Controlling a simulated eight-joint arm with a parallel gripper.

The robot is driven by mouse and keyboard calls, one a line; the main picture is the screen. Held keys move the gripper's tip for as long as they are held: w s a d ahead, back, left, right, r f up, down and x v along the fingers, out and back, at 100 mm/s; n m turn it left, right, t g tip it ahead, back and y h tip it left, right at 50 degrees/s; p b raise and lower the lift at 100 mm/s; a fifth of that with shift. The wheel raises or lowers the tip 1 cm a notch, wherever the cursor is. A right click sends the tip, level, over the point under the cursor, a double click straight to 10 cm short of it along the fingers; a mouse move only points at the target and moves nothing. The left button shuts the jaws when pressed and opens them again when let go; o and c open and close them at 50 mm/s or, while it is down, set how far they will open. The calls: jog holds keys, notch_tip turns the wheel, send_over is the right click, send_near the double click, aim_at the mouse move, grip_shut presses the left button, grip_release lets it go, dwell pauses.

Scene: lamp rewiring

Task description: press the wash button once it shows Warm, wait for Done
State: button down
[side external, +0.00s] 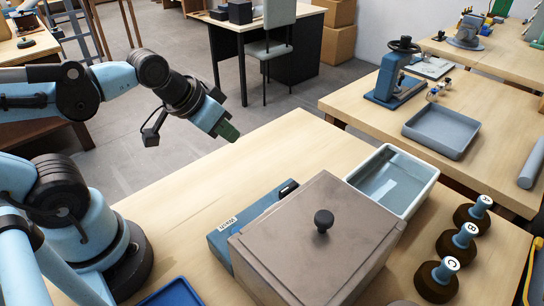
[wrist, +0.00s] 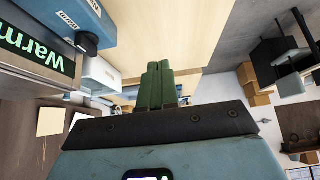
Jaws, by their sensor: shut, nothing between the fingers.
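A dark display (wrist: 35,45) at the left of the wrist view shows green letters reading "Warm", cut off by the frame edge. A blue unit (wrist: 70,18) with small white labels is beside it, with a dark round part (wrist: 87,42) on its end; I cannot tell if that is the wash button. In the side view the blue unit (side external: 222,240) lies along a brown lidded box (side external: 290,215). My gripper (side external: 229,132) is shut and empty, its green fingers (wrist: 158,84) together, above the far left edge of the bench and apart from the unit.
A white basin of liquid (side external: 425,180) stands behind the brown box. Pegs marked A (side external: 477,208), B (side external: 463,237) and C (side external: 441,270) stand at the right. A blue tray (side external: 175,293) is at the front. The bench (side external: 270,150) is clear behind the blue unit.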

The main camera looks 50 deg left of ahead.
jog(key=s+d+m+g+h, duration=0.3)
jog(key=s+d+h, duration=0.1)
jog(key=d, duration=0.2)
notch_tip(320, 180, up, 3)
jog(key=m+g+h, duration=0.2)
jog(key=m+h, duration=0.2)
jog(key=h, duration=0.1)
send_over(235, 228)
jog(key=shift+f, duration=0.1)
jog(key=shift+f, duration=4.4)
jog(key=shift+f, duration=0.1)
jog(key=shift+f, duration=0.35)
